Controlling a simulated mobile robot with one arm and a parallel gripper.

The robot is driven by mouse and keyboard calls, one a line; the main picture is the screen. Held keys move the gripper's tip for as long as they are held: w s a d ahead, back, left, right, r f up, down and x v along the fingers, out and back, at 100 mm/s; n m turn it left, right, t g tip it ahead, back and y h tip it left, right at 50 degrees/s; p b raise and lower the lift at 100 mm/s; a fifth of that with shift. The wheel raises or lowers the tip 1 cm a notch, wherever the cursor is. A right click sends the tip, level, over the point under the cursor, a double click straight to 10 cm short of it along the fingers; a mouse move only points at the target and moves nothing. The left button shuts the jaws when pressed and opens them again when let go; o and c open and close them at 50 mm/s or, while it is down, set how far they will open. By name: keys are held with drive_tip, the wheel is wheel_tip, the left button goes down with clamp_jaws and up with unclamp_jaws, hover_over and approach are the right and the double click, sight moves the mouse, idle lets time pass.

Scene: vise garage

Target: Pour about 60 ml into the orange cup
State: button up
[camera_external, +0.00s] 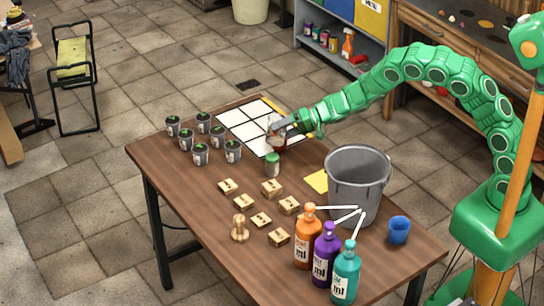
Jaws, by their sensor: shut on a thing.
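My gripper (281,127) is shut on a small vessel (276,143), pale above and reddish-brown lower down. It is at the right side of a white-panelled board (240,122) at the table's far end. The vessel is small and partly covered by the gripper, so its exact shape and whether it is tilted are hard to tell. I cannot make out an orange cup in this view. A blue cup (398,230) stands at the table's right. An orange pump bottle (304,243) stands near the front edge.
Several dark pots (201,154) stand left of the board, and a green-lidded jar (272,165) in front of it. A grey bucket (357,174), small wooden blocks (262,220), a purple bottle (325,254) and a teal bottle (346,273) occupy the right and front. The table's left front is clear.

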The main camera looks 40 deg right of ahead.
drive_tip(key=shift+w+d+r+p, duration=0.15)
drive_tip(key=shift+w+d+p, duration=0.1)
drive_tip(key=shift+p, duration=0.05)
idle(0.5)
drive_tip(key=shift+s+a+r+m+y, duration=0.1)
drive_tip(key=shift+s+a+m+y, duration=0.15)
drive_tip(key=shift+a+m+y, duration=0.05)
drive_tip(key=shift+r+m, duration=0.25)
drive_tip(key=shift+m, duration=0.15)
idle(0.7)
drive_tip(key=shift+f+g+y, duration=0.15)
drive_tip(key=shift+g+y, duration=0.15)
